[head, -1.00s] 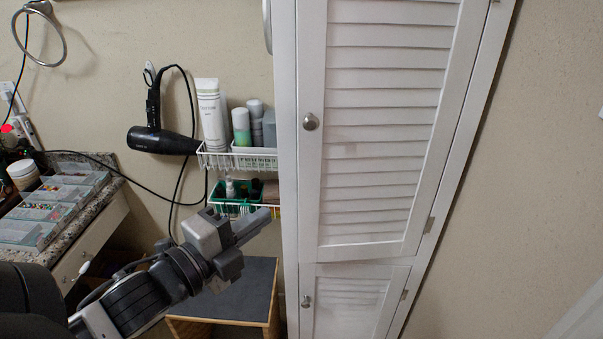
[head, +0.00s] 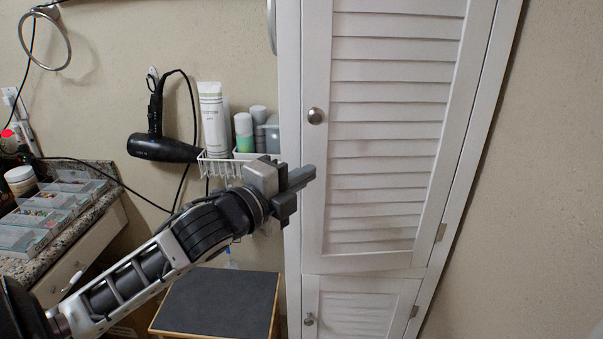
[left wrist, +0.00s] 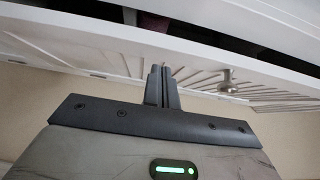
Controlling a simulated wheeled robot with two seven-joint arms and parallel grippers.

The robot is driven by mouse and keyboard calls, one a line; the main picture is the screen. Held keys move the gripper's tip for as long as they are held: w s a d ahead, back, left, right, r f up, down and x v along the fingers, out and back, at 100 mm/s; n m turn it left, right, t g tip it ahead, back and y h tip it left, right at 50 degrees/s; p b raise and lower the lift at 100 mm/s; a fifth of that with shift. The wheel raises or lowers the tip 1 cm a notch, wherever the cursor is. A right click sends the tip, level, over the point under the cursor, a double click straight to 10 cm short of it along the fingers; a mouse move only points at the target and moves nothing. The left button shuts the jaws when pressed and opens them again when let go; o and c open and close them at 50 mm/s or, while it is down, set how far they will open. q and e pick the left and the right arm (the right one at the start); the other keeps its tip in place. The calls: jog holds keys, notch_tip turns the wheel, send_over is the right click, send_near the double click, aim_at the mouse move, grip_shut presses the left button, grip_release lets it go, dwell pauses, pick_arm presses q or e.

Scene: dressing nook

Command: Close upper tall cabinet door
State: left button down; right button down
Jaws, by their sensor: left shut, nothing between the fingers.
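The upper tall cabinet door (head: 390,130) is white and louvered, with a round knob (head: 316,116) on its left side. In the head view it looks nearly flush with the cabinet frame (head: 290,60). In the left wrist view the door (left wrist: 85,48) stands ajar, with a dark gap beside its edge; the knob (left wrist: 228,80) shows to the right of the fingers. My left gripper (head: 304,178) is shut and empty, at the door's left edge below the knob. Its fingers (left wrist: 161,84) overlap the door edge in view; contact cannot be told. My right gripper is out of view.
The lower cabinet door (head: 360,308) is below. A white wire rack (head: 215,166) with bottles and a black hair dryer (head: 160,148) hang left of the cabinet. A dark-topped stool (head: 220,303) stands below my arm. A granite counter (head: 70,228) is at left.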

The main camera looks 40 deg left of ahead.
aim_at(298, 159)
pick_arm(q)
jog(key=shift+w+a, duration=0.4)
jog(key=shift+w, duration=0.1)
jog(key=shift+w+a, duration=0.2)
jog(key=shift+m+h, duration=0.5)
jog(key=shift+h, duration=0.2)
jog(key=w+a+p, duration=0.2)
jog(key=w+a, duration=0.1)
jog(key=shift+r, duration=0.2)
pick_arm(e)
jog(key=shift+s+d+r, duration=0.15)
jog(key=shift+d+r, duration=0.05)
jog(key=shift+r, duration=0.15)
